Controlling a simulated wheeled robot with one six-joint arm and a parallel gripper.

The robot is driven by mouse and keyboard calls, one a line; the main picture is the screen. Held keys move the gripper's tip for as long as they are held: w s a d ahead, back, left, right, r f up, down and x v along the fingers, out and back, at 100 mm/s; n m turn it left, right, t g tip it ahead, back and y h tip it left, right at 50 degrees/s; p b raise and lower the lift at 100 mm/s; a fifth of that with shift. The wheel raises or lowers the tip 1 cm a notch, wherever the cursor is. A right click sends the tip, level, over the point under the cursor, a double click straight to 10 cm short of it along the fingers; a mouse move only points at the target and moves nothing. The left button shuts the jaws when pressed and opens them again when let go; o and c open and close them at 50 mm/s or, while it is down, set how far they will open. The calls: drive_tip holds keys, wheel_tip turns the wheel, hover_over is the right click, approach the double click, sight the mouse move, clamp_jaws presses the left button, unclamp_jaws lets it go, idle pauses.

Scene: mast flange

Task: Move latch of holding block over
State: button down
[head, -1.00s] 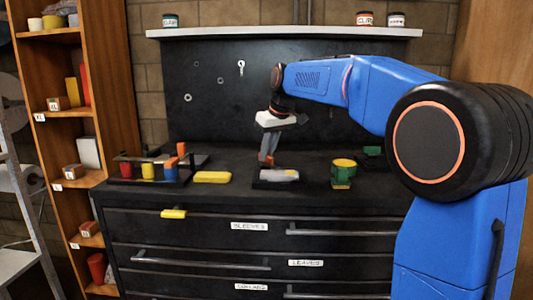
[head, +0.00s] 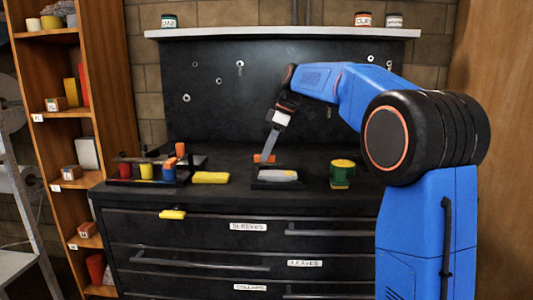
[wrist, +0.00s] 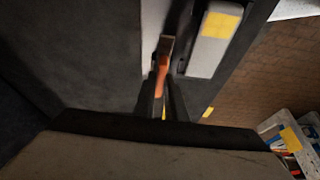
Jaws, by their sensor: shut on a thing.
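The holding block (head: 277,185) is a low dark base on the bench top, with a pale grey piece (head: 277,174) lying in it. In the wrist view this piece (wrist: 207,55) shows a yellow patch. The latch is an orange bar (head: 264,158) at the block's back left, lying roughly level in the head view. My gripper (head: 266,155) reaches down to it at a slant from the upper right. In the wrist view its fingers are shut on the orange latch (wrist: 161,80). The fingertips are small and partly hidden in the head view.
A yellow block (head: 211,177) and a rack (head: 150,182) with coloured pieces stand left of the block. A green and yellow part (head: 342,173) stands to the right. A pegboard (head: 220,110) rises behind. The bench's front strip is clear.

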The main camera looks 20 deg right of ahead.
drive_tip(key=shift+n, duration=0.4)
drive_tip(key=c, duration=1.8)
unclamp_jaws()
drive_tip(key=v, duration=1.7)
drive_tip(key=shift+w+d+r, duration=0.2)
drive_tip(key=shift+s, duration=0.1)
